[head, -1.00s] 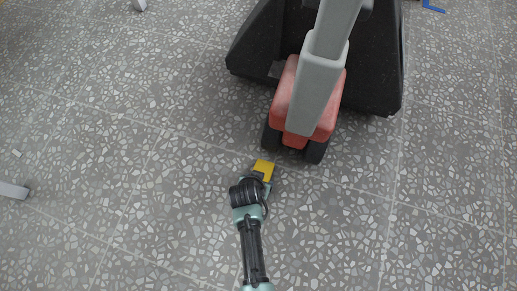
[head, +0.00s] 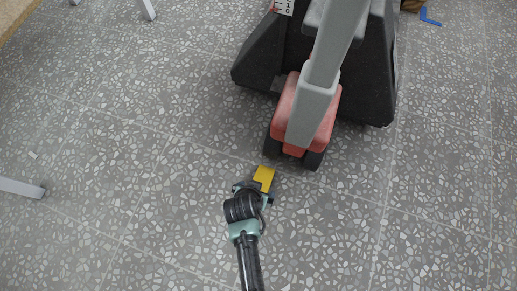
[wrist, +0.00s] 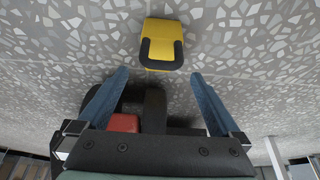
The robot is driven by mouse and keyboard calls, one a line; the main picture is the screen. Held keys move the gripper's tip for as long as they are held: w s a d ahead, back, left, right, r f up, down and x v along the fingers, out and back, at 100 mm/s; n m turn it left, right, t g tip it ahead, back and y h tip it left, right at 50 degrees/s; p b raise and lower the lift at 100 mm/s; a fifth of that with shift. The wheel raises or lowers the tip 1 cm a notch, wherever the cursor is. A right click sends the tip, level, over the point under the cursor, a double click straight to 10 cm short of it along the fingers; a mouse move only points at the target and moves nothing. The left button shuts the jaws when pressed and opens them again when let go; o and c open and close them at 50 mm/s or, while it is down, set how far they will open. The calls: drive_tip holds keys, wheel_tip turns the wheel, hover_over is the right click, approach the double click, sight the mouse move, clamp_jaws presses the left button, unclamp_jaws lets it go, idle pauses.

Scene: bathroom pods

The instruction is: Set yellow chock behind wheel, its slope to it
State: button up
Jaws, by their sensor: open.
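The yellow chock (head: 264,175) sits on the floor just below the left caster wheel (head: 271,146), with what looks like a small gap between them. In the wrist view the chock (wrist: 162,30) is yellow with a black U-shaped band on the side nearer my jaws. Which way its slope faces is hard to tell. My gripper (head: 256,188) is low behind the chock, on the side away from the wheel.
The wheel belongs to a red-covered foot (head: 290,112) under a grey post (head: 318,95), with a second wheel (head: 313,159) to the right. A large black base (head: 365,90) stands behind. Grey legs (head: 20,187) lie at the left edge. The speckled floor around my gripper is clear.

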drive_tip(key=shift+p+v, duration=0.95)
drive_tip(key=shift+v, duration=1)
